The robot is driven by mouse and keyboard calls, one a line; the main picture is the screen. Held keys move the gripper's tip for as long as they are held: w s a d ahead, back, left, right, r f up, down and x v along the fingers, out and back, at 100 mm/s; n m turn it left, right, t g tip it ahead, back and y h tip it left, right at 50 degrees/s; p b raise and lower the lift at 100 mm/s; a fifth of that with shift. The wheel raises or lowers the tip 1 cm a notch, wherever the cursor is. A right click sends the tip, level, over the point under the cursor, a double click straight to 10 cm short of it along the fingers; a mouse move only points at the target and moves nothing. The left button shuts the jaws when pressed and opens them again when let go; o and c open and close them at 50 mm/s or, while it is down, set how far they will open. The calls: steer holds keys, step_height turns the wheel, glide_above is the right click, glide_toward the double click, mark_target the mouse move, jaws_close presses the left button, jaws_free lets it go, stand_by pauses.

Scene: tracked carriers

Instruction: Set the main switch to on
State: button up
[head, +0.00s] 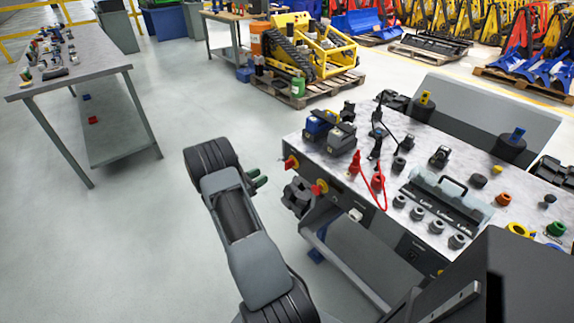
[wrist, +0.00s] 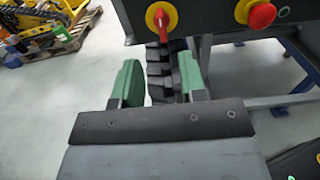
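The main switch, a red handle on a round yellow plate, sits on the dark front face of the workbench. It shows at the bench's left end in the head view (head: 291,162) and at the top centre of the wrist view (wrist: 161,18), where its handle points roughly downward. My gripper (head: 259,180) is left of the bench in the head view. In the wrist view its green fingers (wrist: 160,78) are apart, with nothing held between them. The switch lies above and beyond the fingertips there, not touched.
A red mushroom button (wrist: 262,14) on yellow sits right of the switch. Dark ribbed track (wrist: 158,72) shows beyond the fingers, below the panel. The workbench top (head: 400,172) holds many small parts. Open floor (head: 195,100) lies to the left, before another table (head: 95,58).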

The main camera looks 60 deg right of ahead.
mark_target(287, 162)
steer(key=x, duration=1.3)
steer(key=shift+d, duration=0.2)
